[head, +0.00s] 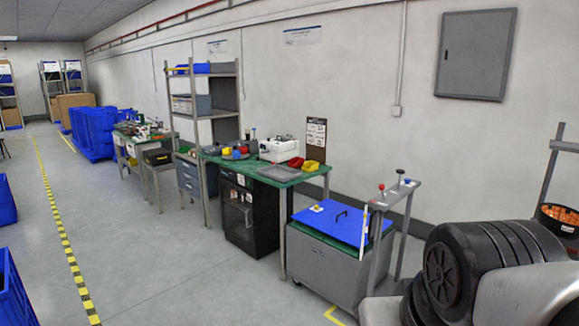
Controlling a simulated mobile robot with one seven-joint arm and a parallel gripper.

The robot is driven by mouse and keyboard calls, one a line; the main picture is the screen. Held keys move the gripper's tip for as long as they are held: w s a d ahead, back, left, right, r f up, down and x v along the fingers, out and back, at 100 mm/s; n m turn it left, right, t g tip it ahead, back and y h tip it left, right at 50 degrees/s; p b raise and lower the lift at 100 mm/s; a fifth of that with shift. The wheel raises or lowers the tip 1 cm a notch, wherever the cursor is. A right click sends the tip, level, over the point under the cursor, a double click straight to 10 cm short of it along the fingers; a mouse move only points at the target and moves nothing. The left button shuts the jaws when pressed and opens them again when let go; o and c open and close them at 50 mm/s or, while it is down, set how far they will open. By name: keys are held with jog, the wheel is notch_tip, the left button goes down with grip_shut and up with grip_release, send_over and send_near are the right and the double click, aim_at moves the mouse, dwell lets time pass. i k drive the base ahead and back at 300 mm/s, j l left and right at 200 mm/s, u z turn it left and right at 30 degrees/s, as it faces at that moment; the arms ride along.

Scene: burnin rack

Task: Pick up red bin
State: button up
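A small red bin (296,162) sits on the green-topped workbench (317,173), toward its right end. A yellow bin (311,166) is close beside it on the right and slightly nearer to me. The red bin is small in the head view, and I cannot tell whether the two bins touch. My gripper is not in view.
A white machine (279,149) stands left of the red bin, with a grey tray (279,174) in front. A grey cart with a blue lid (335,221) stands at the bench's right end. Open floor (160,255) lies in front of the bench, left of the cart.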

aim_at(295, 162)
jog(key=i+j+u, duration=0.1)
jog(key=i+u, duration=0.15)
jog(key=i, duration=0.45)
jog(key=i+u, duration=0.3)
jog(key=i, duration=0.45)
jog(key=i+u, duration=0.15)
jog(key=i, duration=0.6)
jog(key=i+l+u, duration=0.2)
jog(key=i, duration=0.55)
jog(key=i+j+u, duration=0.15)
jog(key=i, duration=1.4)
jog(key=i+z, duration=0.7)
jog(key=z, duration=0.15)
jog(key=i+j+z, duration=0.1)
jog(key=i+z, duration=0.75)
jog(key=i+j+z, duration=0.1)
jog(key=z, duration=0.35)
jog(key=i+j+z, duration=0.25)
jog(key=z, duration=0.15)
